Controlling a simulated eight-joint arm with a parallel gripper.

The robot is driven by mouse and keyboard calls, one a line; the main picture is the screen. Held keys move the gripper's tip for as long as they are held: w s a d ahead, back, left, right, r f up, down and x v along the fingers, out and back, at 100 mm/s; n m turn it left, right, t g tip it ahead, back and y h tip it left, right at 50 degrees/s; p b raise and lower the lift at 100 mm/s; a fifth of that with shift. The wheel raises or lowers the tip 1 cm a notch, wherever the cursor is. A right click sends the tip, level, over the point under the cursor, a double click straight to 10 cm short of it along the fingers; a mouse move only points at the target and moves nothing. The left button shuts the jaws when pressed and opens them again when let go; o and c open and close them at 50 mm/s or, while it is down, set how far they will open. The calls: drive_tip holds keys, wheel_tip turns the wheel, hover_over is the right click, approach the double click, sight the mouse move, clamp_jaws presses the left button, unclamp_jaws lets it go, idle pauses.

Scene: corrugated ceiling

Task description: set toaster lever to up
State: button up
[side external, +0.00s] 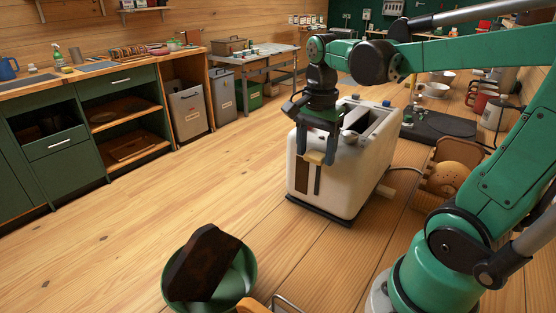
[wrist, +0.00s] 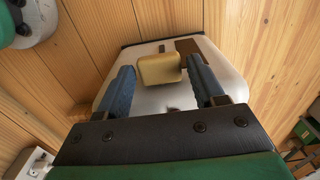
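The white toaster (side external: 354,178) stands upright on the wooden surface with a dark base. Its tan lever (side external: 314,157) sits at the upper part of the front face, above dark vertical strips. In the wrist view, the lever (wrist: 160,70) is a tan block between my two blue-grey fingers. My gripper (side external: 317,149) is open and points down at the toaster's front. In the wrist view, my gripper (wrist: 159,68) has a finger on each side of the lever, with visible gaps. I cannot tell how far the fingertips reach past it.
A green bowl (side external: 238,281) holding a dark brown block (side external: 203,262) is in the foreground. A bread holder with loaves (side external: 447,178) stands right of the toaster. A dark plate (side external: 440,124) and mugs (side external: 484,103) are behind. The wooden surface left of the toaster is clear.

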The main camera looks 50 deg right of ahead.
clamp_jaws()
drive_tip(key=shift+f, duration=1.05)
drive_tip(key=shift+o, duration=2.2)
unclamp_jaws()
drive_tip(key=shift+r, duration=0.1)
drive_tip(key=shift+r, duration=2.7)
